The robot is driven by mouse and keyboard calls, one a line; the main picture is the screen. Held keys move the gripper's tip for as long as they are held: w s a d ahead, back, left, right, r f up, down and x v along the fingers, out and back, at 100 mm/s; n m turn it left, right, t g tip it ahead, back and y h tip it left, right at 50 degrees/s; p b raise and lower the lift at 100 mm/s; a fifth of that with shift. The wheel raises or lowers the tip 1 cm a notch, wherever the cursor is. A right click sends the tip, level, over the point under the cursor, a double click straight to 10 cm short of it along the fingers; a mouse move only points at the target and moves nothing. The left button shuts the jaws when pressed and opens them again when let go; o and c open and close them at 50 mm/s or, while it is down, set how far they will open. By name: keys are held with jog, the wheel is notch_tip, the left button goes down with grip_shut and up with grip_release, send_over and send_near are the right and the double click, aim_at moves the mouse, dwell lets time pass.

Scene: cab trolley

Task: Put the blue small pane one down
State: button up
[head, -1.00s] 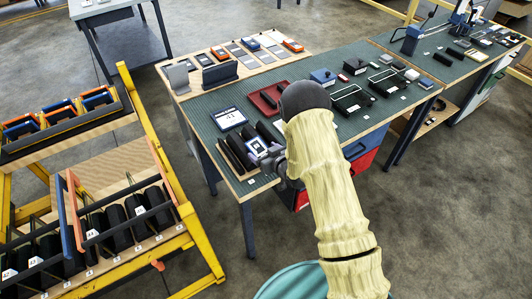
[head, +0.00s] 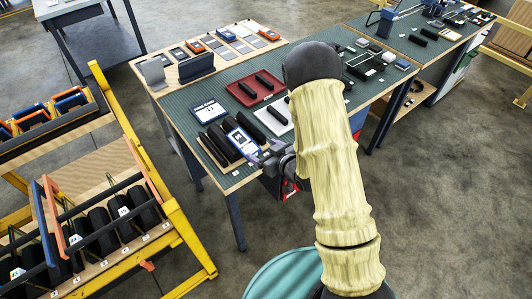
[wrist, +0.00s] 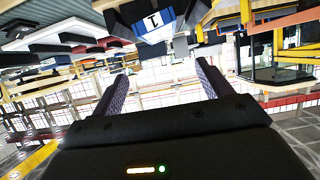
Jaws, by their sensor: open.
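The blue small pane (head: 242,142), blue-edged with a white face, stands tilted at the right end of a row of black slots (head: 220,145) on the near left corner of the green bench. It also shows at the top of the wrist view (wrist: 153,24), with a dark mark like a 1. My gripper (head: 262,157) is just to the right of the pane in the head view. In the wrist view my two fingers (wrist: 162,75) are spread with nothing between them. The pane lies beyond the fingertips, and its foot is hard to see.
A red tray (head: 238,98) and a white tray (head: 264,123) hold black bars. A yellow-framed trolley (head: 172,215) stands at the left, with floor between it and the bench.

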jog(key=shift+s+d+r, duration=0.1)
jog(key=shift+s+d, duration=0.05)
jog(key=shift+s, duration=0.05)
dwell(0.5)
jog(key=s+d+r+m+g+h, duration=0.35)
jog(key=d+r+h, duration=0.3)
jog(key=d, duration=0.25)
jog(key=s+d+r+m+g, duration=0.1)
jog(key=s+r+g, duration=0.1)
jog(key=s, duration=0.5)
jog(key=s+d+r+m+g, duration=0.1)
jog(key=s+r+m+g, duration=0.1)
jog(key=s, duration=0.5)
notch_tip(320, 180, up, 2)
jog(key=shift+s+d+r+g+h, duration=0.15)
jog(key=shift+s+d+g+h, duration=0.1)
jog(key=shift+g+h, duration=0.25)
jog(key=shift+o, duration=0.4)
